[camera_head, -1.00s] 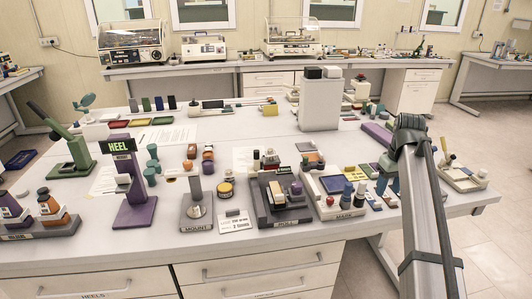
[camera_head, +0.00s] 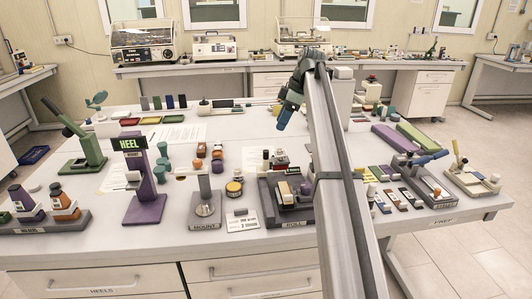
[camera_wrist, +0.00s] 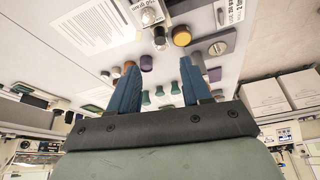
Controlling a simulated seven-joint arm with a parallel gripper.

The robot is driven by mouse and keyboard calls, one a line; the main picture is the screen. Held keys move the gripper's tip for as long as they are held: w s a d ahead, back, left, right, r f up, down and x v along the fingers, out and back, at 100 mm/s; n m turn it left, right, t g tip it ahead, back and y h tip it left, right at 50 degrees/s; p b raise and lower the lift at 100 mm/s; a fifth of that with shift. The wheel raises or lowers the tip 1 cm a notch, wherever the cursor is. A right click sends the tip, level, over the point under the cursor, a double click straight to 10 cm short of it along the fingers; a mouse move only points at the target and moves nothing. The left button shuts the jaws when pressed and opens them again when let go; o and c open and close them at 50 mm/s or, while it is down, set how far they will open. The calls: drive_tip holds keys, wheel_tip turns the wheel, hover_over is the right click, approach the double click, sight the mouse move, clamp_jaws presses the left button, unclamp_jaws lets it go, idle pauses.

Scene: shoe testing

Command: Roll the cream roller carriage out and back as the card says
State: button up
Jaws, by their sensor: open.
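The roller station labelled ROLL (camera_head: 292,224) has a dark grey base at the table's front middle in the head view. A small cream block (camera_head: 284,190), apparently the roller carriage, sits on it, partly dark and hard to make out. A white printed card (camera_head: 242,221) lies just left of the station; its text is too small to read. My gripper (camera_head: 282,124) has blue fingers and is above the table, behind and higher than the station. In the wrist view the fingers (camera_wrist: 160,66) are spread apart with nothing held between them.
A grey MOUNT post (camera_head: 205,207) and the purple HEEL stand (camera_head: 144,205) stand left of the card. My arm crosses the right of the ROLL station and hides part of the table there.

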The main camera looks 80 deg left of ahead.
sight(266, 158)
drive_tip(key=x, duration=1.3)
drive_tip(key=shift+s+a+f, duration=0.1)
drive_tip(key=shift+s+f, duration=0.15)
drive_tip(key=shift+f, duration=0.05)
clamp_jaws()
